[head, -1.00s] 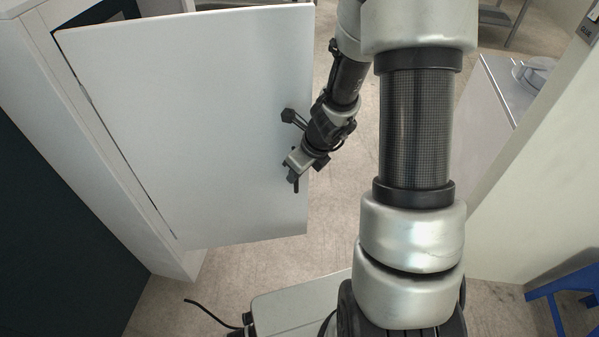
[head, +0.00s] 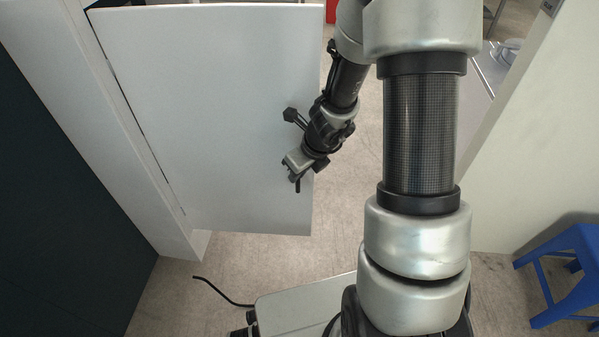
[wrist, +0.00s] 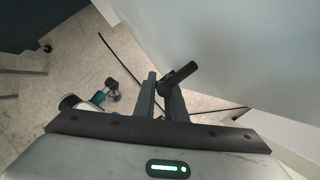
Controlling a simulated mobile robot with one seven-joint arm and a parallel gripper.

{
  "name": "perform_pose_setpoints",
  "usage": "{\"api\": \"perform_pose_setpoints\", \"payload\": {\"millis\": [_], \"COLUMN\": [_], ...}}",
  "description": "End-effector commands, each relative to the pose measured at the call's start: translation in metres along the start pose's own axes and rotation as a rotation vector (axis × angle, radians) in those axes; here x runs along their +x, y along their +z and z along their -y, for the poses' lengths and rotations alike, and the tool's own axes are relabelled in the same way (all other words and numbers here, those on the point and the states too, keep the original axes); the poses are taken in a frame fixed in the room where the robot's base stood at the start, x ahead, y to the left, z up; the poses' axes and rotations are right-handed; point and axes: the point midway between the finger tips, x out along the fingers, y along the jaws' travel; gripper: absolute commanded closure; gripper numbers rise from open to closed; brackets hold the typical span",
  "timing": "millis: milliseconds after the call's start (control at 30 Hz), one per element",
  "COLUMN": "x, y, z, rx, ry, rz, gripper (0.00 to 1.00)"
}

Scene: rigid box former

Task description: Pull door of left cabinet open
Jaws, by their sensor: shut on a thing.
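The white cabinet door (head: 205,110) fills the left of the head view. It stands open, with its hinge side at the left along the white cabinet's side panel (head: 85,110). My gripper (head: 295,180) is at the door's free right edge, low on its face. In the wrist view, my gripper's two dark fingers (wrist: 161,95) are close together around a dark bar handle (wrist: 181,74), shut on it. The door's pale face (wrist: 220,45) shows at the right there. In the head view, my gripper hides the handle.
A dark panel (head: 50,190) stands at the far left. A blue stool (head: 565,270) is at the lower right, beside a pale wall (head: 520,150). A black cable (head: 222,290) lies on the floor. Bare floor (head: 345,215) shows between the door and my arm.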

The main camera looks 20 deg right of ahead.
Motion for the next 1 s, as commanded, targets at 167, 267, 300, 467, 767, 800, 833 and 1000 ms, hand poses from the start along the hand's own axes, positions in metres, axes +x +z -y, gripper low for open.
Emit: {"api": "perform_pose_setpoints", "payload": {"millis": [167, 267, 300, 467, 767, 800, 833, 1000], "x": [0.0, 0.0001, 0.0001, 0.0001, 0.0002, 0.0003, 0.0003, 0.0003], "y": [0.0023, 0.0025, 0.0026, 0.0028, 0.0026, 0.0025, 0.0024, 0.0019], "z": [-0.0018, -0.002, -0.0021, -0.0022, -0.0023, -0.0021, -0.0021, -0.0017], "rx": [-0.006, -0.007, -0.007, -0.007, -0.007, -0.006, -0.006, -0.005], "ry": [0.003, 0.003, 0.003, 0.003, 0.003, 0.003, 0.003, 0.002], "rz": [0.002, 0.002, 0.002, 0.003, 0.002, 0.002, 0.002, 0.001], "gripper": [1.0, 1.0, 1.0, 1.0, 0.71, 0.71, 0.71, 0.71]}}
